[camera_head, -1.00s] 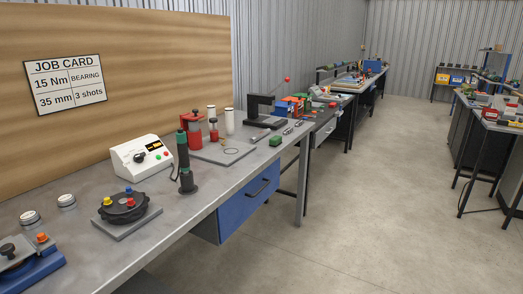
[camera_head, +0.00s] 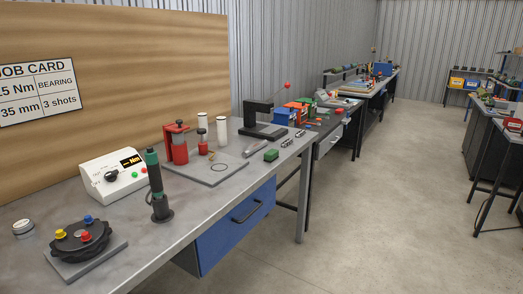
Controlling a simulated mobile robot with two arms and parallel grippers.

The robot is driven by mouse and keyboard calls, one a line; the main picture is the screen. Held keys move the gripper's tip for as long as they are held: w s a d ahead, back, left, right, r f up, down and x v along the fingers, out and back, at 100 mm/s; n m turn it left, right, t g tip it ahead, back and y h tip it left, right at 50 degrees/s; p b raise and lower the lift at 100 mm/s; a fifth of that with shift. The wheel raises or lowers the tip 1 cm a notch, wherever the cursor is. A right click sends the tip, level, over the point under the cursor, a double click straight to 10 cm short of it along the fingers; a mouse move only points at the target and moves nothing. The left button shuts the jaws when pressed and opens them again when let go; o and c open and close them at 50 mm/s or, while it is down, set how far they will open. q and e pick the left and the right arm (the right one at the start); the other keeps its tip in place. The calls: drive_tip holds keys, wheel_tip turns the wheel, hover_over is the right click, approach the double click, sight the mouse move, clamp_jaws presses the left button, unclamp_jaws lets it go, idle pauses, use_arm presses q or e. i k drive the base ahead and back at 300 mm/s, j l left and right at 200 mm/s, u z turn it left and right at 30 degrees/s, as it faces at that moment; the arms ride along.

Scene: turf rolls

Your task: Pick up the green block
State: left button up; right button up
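Neither of my grippers is in view.
Left of the block stand a grey plate (camera_head: 206,168) with a ring, a red fixture (camera_head: 179,146) and white cylinders. A black lever press (camera_head: 262,122) stands behind it. A green-black driver (camera_head: 157,188) stands nearer. Open concrete floor (camera_head: 390,200) lies right of the bench.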

sight(271, 155)
drive_tip(key=i+l, duration=0.25)
drive_tip(key=i, duration=0.15)
drive_tip(key=i+l+z, duration=0.1)
drive_tip(key=i+l, duration=0.2)
drive_tip(key=i, duration=0.15)
drive_tip(key=i+l, duration=0.2)
drive_tip(key=i, duration=0.2)
